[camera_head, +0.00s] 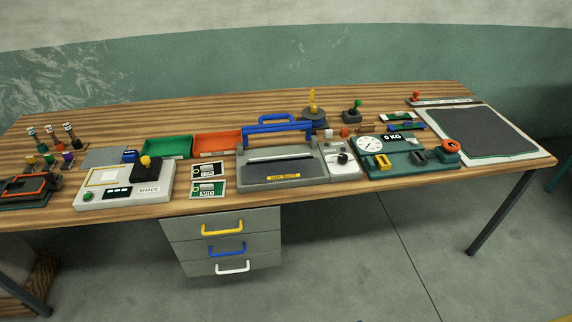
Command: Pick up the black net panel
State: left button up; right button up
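A small black square piece with a yellow knob (147,170) sits on the right part of a white device marked SHADE (108,194), at the left of the table. It looks like the black net panel, but its mesh is too small to make out. A larger dark grey sheet (483,130) lies flat on a white board at the right end, and a flat grey piece (101,157) lies behind the device. Neither of my grippers is in view, and nothing touches the black piece.
The wooden table (300,198) is crowded. A green tray (168,147), a red tray (217,143), a grey press with a blue handle (281,168) and a dial scale (370,144) stand along it. Drawers (221,240) hang below. The table's back strip is mostly clear.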

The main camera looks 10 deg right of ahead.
aim_at(216, 169)
jog(key=u, duration=0.5)
jog(key=i+l+u, duration=0.1)
jog(key=l+u, duration=0.15)
jog(key=u, duration=0.15)
jog(key=i+l+u, duration=0.1)
jog(key=l+u, duration=0.45)
jog(key=u, duration=0.2)
